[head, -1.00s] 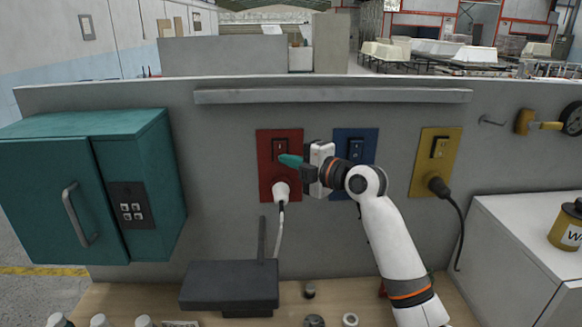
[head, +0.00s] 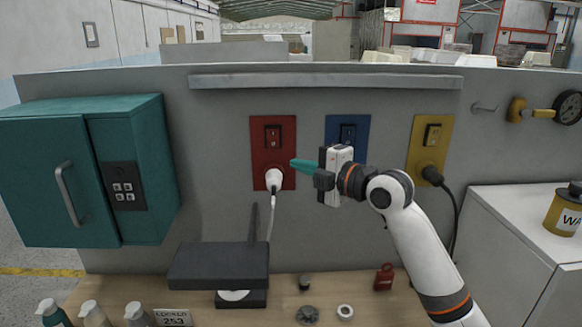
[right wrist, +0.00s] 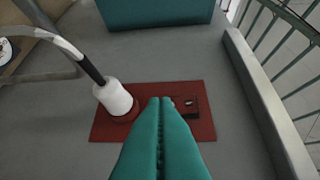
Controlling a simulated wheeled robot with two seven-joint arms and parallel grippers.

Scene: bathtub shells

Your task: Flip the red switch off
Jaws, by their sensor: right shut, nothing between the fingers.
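The red plate (head: 288,172) is on the grey panel, with a dark rocker switch (head: 273,138) in its upper part and a white plug (head: 274,181) in its lower part. My right gripper (head: 296,163) has teal fingers, shut and empty, pointing left at the plate's right side, below the switch. In the right wrist view the fingers (right wrist: 160,103) overlap the red plate (right wrist: 100,131). There the switch (right wrist: 190,106) lies just right of the fingertips and the plug (right wrist: 115,97) left of them. I cannot tell whether the fingertips touch anything. My left gripper is out of view.
A blue plate (head: 333,131) and a yellow plate (head: 418,165) with switches are to the right. A teal cabinet (head: 85,175) is on the left. A ledge (head: 325,81) runs above the plates. A dark router-like box (head: 218,265) and bottles (head: 92,313) stand below.

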